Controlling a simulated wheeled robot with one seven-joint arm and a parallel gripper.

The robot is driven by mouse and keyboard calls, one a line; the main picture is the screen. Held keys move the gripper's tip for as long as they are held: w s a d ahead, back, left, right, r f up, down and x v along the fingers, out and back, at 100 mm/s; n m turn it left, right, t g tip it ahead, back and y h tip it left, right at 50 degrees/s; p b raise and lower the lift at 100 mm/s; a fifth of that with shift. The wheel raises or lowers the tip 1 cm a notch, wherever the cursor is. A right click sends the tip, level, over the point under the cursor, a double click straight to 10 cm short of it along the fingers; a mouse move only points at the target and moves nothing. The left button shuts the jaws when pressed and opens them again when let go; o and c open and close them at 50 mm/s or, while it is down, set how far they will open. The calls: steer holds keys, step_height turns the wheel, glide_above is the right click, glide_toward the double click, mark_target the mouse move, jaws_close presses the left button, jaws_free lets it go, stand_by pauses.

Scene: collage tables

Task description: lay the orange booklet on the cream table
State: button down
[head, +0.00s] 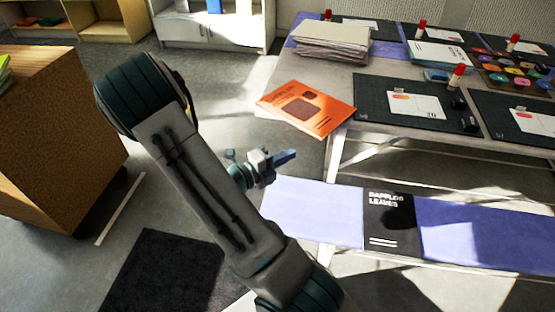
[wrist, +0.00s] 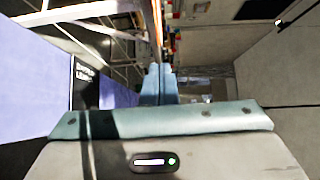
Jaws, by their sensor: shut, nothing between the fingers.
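The orange booklet (head: 308,108) lies flat at the left end of the long pale table (head: 340,78), and part of it sticks out past the table's edge. I cannot tell from its colour whether this table is the cream one. My gripper (head: 288,156) is in the air in front of and below the booklet, apart from it. In the wrist view its blue fingers (wrist: 159,84) are together with nothing between them.
A low bench with a purple cover (head: 310,212) runs in front of the table, with a black booklet (head: 390,222) on it. Paper stacks (head: 330,45), dark mats (head: 375,103) and glue sticks (head: 457,75) crowd the table. A brown cabinet (head: 60,140) stands at left.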

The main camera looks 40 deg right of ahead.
mark_target(313, 135)
steer(key=d, duration=0.2)
steer(key=w+d, duration=0.1)
steer(key=d, duration=0.2)
steer(key=w+d+b, duration=0.1)
steer(key=d, duration=0.2)
steer(key=shift+w, duration=0.1)
